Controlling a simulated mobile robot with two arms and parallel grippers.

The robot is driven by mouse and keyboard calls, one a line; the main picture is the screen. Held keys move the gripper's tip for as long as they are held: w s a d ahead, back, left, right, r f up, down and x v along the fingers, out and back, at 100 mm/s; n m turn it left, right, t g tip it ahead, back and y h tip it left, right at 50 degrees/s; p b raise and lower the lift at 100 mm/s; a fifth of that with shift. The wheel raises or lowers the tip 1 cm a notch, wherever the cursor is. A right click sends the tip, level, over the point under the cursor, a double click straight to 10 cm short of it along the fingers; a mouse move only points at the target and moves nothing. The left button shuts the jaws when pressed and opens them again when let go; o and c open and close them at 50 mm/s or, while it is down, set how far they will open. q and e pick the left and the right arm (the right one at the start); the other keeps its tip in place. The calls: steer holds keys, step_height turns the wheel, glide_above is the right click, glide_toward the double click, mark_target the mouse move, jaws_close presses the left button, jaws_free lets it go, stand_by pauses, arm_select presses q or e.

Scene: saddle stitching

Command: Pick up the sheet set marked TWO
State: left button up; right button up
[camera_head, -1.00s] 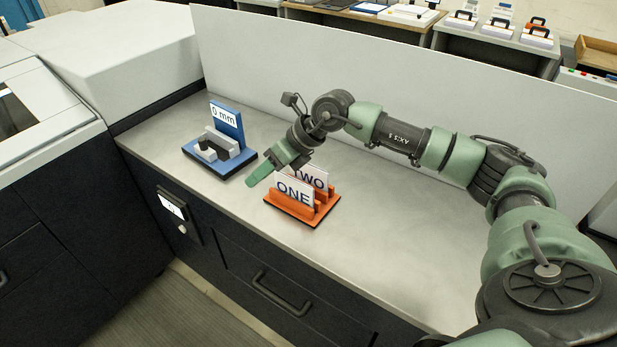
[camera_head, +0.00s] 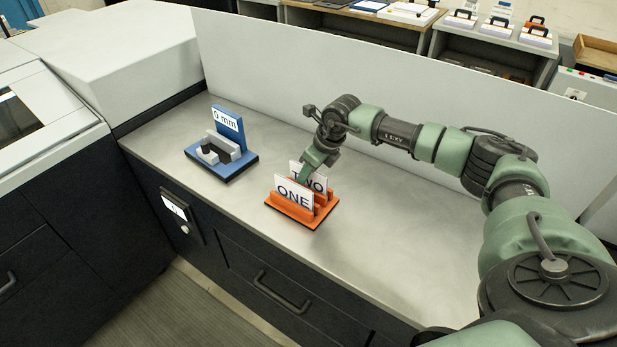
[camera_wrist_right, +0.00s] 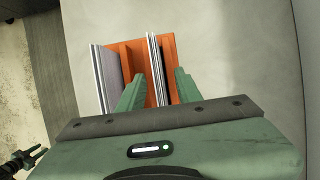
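The sheet set marked TWO (camera_head: 318,184) stands upright in the rear slot of an orange holder (camera_head: 289,209). The set marked ONE (camera_head: 294,195) stands in front of it and partly covers it. My right gripper (camera_head: 309,170) is just above the TWO set. In the right wrist view, the open right gripper (camera_wrist_right: 158,90) has one finger on each side of the TWO set (camera_wrist_right: 154,62), with visible gaps. The ONE set (camera_wrist_right: 104,75) is left of the left finger there.
A blue stand (camera_head: 229,125) marked with "mm" is left of the holder on the grey counter (camera_head: 380,235). A pale upright panel (camera_head: 430,95) runs behind the counter. The counter right of the holder is clear.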

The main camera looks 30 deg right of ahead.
steer(key=shift+f+b, duration=0.25)
steer(key=shift+b, duration=0.1)
stand_by(0.4)
jaws_close()
